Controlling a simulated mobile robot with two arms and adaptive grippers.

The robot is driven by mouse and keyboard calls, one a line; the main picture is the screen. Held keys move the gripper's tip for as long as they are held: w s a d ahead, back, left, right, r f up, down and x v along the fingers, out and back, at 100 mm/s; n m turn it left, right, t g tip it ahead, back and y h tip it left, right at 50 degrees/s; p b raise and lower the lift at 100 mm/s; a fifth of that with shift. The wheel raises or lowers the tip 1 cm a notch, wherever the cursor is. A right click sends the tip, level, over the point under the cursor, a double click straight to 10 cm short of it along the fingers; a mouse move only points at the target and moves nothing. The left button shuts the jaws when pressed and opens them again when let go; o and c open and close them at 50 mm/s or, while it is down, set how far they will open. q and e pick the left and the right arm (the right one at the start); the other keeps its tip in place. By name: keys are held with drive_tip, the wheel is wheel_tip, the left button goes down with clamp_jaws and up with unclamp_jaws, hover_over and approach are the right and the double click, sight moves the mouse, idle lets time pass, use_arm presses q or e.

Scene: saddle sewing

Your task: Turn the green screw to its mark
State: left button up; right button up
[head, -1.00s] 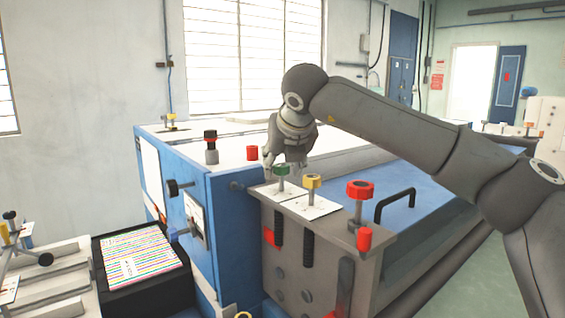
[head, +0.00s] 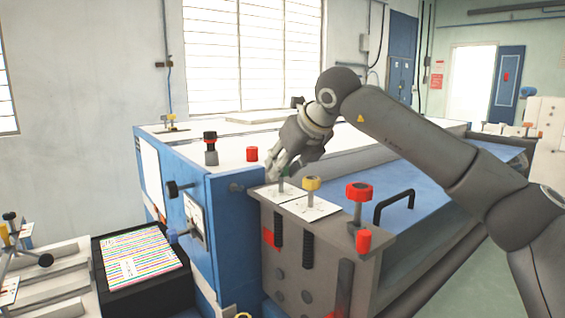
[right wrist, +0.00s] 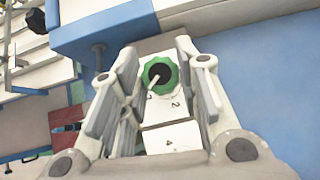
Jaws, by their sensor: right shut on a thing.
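The green screw (head: 283,186) stands on the grey block's near-left end, on a white card. Its head is mostly hidden by my right gripper (head: 283,170) in the head view. In the right wrist view the round green knob (right wrist: 160,75) sits between the two fingers of my right gripper (right wrist: 164,66), which is shut on it. A white pointer line on the knob points down and slightly left. I cannot make out the mark. My left gripper is not in view.
A yellow screw (head: 311,184) and a larger red screw (head: 359,192) stand close to the right on the same grey block (head: 320,235). A black handle (head: 395,203) is beyond them.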

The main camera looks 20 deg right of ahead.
drive_tip(key=shift+d+r+n+y+p, duration=0.1)
drive_tip(key=shift+r+n+y+p, duration=0.05)
drive_tip(key=shift+n+y+p, duration=0.3)
drive_tip(key=n+g+y+p, duration=0.1)
drive_tip(key=n+p, duration=0.2)
drive_tip(key=p, duration=0.1)
drive_tip(key=n+g+y+p, duration=0.2)
drive_tip(key=n+p, duration=0.1)
drive_tip(key=p, duration=0.2)
drive_tip(key=n+g+y+p, duration=0.2)
drive_tip(key=n+p, duration=0.1)
drive_tip(key=p, duration=0.1)
drive_tip(key=shift+w+d+r+p, duration=0.2)
drive_tip(key=shift+w+r+p, duration=0.05)
drive_tip(key=shift+w+p, duration=0.1)
drive_tip(key=shift+f+n+g+p, duration=0.25)
drive_tip(key=shift+n+g+p, duration=0.35)
drive_tip(key=shift+n+p, duration=0.55)
drive_tip(key=o, duration=1)
drive_tip(key=shift+f, duration=0.1)
